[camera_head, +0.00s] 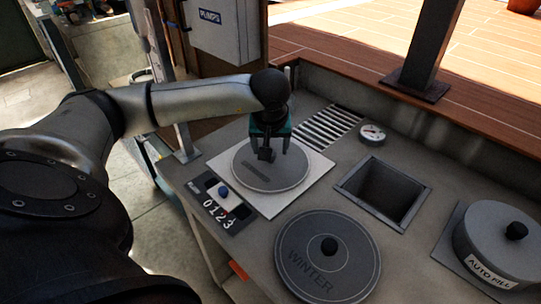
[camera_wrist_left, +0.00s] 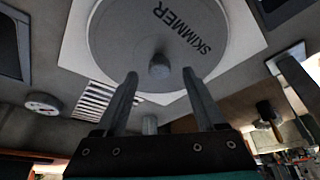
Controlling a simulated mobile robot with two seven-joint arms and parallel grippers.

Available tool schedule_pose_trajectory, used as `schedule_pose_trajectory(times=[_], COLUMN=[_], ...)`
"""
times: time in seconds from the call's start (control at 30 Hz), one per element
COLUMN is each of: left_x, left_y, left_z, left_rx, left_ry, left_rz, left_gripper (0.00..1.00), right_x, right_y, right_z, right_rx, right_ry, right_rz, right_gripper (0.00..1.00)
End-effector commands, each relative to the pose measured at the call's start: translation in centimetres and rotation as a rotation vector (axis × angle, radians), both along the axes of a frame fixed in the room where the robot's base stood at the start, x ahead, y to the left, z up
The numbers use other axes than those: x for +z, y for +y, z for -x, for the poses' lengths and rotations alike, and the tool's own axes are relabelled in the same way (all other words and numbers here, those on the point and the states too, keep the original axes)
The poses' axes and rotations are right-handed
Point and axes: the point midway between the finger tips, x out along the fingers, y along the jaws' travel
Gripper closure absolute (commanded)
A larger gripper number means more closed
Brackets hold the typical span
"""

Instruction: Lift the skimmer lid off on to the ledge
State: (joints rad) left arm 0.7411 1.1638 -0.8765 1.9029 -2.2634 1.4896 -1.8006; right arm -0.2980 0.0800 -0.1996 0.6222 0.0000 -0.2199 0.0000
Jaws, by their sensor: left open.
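The skimmer lid (camera_head: 285,176) is a round grey disc seated on a white square plate (camera_head: 312,185). In the left wrist view the lid (camera_wrist_left: 120,30) shows the word SKIMMER and a round knob (camera_wrist_left: 159,66) at its centre. My left gripper (camera_head: 268,150) is above the lid, pointing down. In the left wrist view its open fingers (camera_wrist_left: 160,88) stand to either side of the knob, with clear gaps. Whether the fingertips are level with the knob is hard to tell. My right gripper is out of view.
An open square pit (camera_head: 385,192) is right of the lid. A WINTER lid (camera_head: 328,272) and an AUTO FILL lid (camera_head: 500,245) lie nearer. A slotted grille (camera_head: 327,126) and gauge (camera_head: 372,134) sit behind. A numbered panel (camera_head: 220,203) is at left. A wooden ledge (camera_head: 440,113) runs behind.

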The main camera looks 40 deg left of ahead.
Motion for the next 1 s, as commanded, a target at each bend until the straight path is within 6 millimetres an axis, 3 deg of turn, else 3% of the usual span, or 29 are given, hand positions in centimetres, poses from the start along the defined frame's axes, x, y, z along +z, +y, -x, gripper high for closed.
schedule_pose_trajectory(times=[0.13, 0.4, 1.0], left_x=[-1.7, -1.9, -1.8], left_y=[0.4, 0.4, 0.4], left_z=[-0.4, -0.5, -0.5], left_rx=[0.0, -0.001, 0.0], left_ry=[0.002, 0.0, -0.001], left_rz=[0.001, 0.0, 0.001], left_gripper=[0.28, 0.28, 0.96], right_x=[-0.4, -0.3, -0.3], right_y=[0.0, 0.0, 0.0], right_z=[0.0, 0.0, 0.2], right_rx=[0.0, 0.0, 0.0], right_ry=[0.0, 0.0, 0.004], right_rz=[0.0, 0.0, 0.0], right_gripper=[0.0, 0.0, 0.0])
